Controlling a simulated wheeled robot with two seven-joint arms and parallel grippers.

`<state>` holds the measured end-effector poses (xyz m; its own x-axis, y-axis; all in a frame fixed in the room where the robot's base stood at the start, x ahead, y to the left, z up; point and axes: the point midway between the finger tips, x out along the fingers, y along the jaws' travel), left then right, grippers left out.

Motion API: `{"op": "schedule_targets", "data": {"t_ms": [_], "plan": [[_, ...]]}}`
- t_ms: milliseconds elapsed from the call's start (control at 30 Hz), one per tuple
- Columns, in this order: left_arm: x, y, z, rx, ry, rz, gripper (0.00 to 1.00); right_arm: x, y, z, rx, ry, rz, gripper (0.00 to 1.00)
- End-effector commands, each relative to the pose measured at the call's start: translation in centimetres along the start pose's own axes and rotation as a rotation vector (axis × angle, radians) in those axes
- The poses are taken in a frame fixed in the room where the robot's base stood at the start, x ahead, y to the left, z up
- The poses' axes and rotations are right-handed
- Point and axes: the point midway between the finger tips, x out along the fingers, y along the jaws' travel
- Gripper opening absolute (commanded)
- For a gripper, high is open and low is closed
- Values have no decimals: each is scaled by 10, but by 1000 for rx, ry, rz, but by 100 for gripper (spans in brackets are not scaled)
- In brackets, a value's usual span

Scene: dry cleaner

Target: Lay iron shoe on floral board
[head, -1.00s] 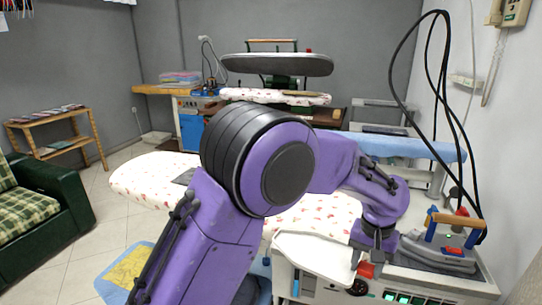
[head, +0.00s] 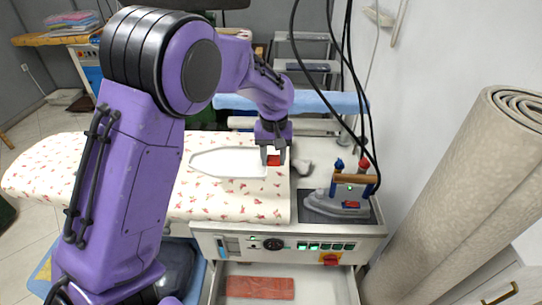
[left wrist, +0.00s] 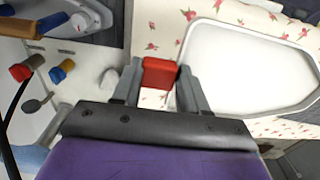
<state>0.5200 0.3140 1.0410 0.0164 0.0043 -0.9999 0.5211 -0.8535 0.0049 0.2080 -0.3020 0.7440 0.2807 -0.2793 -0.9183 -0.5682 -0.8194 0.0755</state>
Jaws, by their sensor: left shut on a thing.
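The iron shoe (head: 228,163) is a flat, pointed white plate with a grey rim and a red tab at its blunt end. It is over the right part of the floral board (head: 235,205), point to the left. I cannot tell whether it touches the cloth. My left gripper (head: 273,158) is shut on the red tab. In the left wrist view, the red tab (left wrist: 159,72) sits between the fingertips, and the shoe's white plate (left wrist: 245,65) extends right above the flowered cloth. My right gripper is not in view.
A steam iron (head: 345,200) with a wooden handle stands on a dark pad at the right, with black cables hanging above. Below is a control panel (head: 290,245) and an open drawer holding a red item (head: 260,288). A rolled beige carpet (head: 450,200) stands at far right.

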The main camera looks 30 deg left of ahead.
Motion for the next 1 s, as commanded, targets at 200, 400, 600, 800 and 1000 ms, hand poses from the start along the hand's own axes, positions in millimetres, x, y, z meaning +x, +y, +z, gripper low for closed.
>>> {"op": "schedule_targets", "data": {"t_ms": [200, 400, 600, 800, 1000], "plan": [[41, 12, -55, -1, -7, -4, 12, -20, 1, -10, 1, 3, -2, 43], [69, 17, -77, -2, -3, -2, 12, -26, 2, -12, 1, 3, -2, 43], [99, 18, -82, -3, -4, -1, 12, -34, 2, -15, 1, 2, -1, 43], [106, 18, -82, -3, -1, 0, 12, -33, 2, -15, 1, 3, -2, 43], [110, 18, -81, -2, -2, 0, 12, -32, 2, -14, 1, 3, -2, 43]]}}
